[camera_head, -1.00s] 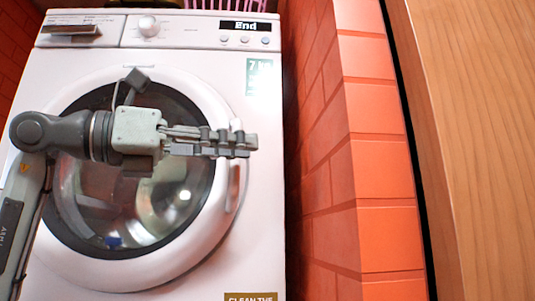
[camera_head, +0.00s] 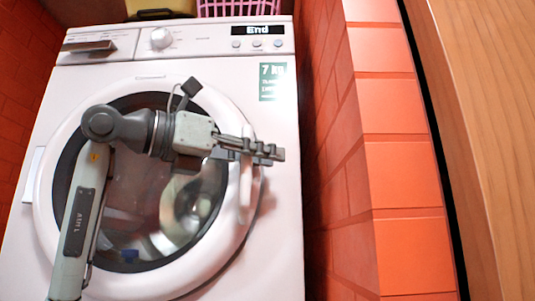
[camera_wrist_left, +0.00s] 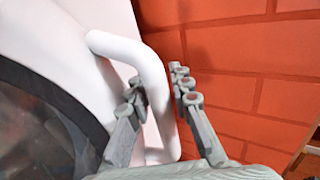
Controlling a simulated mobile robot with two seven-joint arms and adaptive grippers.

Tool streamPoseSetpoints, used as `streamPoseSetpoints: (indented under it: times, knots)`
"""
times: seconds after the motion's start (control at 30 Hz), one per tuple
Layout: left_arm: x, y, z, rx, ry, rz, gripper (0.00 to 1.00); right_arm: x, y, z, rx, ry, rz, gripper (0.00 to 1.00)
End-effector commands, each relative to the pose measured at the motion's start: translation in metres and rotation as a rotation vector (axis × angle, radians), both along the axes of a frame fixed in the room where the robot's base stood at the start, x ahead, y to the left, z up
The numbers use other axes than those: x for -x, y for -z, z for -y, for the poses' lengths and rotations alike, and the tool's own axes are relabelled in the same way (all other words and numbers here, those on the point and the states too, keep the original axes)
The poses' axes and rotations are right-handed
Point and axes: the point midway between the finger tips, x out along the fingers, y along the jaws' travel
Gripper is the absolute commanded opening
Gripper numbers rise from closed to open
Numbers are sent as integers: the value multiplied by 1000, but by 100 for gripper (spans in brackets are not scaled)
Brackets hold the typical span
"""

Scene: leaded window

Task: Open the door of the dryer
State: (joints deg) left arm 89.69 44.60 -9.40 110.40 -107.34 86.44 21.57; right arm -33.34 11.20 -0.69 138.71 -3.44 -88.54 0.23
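The white dryer (camera_head: 283,215) stands ahead, and its round door (camera_head: 65,235) with dark glass looks shut. The door handle (camera_head: 248,190) is a white bar at the right side of the door ring; it shows large in the left wrist view (camera_wrist_left: 151,72). My left gripper (camera_head: 268,154) reaches across the door from the left, with its fingers at the upper part of the handle. In the left wrist view the gripper (camera_wrist_left: 158,86) is open, with one finger on each side of the handle bar. Whether either finger touches the bar is unclear. My right gripper is out of view.
A red brick wall (camera_head: 345,190) stands close to the right of the dryer, with a wooden panel (camera_head: 490,130) beyond it. Another brick wall (camera_head: 32,60) is at the left. A pink basket (camera_head: 237,8) sits on top of the dryer.

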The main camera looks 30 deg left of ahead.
Motion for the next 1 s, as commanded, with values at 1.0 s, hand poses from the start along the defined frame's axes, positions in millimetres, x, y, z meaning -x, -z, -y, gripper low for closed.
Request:
streamPoseSetpoints:
  times: [1.0]
  knots:
    - [-4, 0, 5, 0, 5, 1, 0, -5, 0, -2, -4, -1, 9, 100]
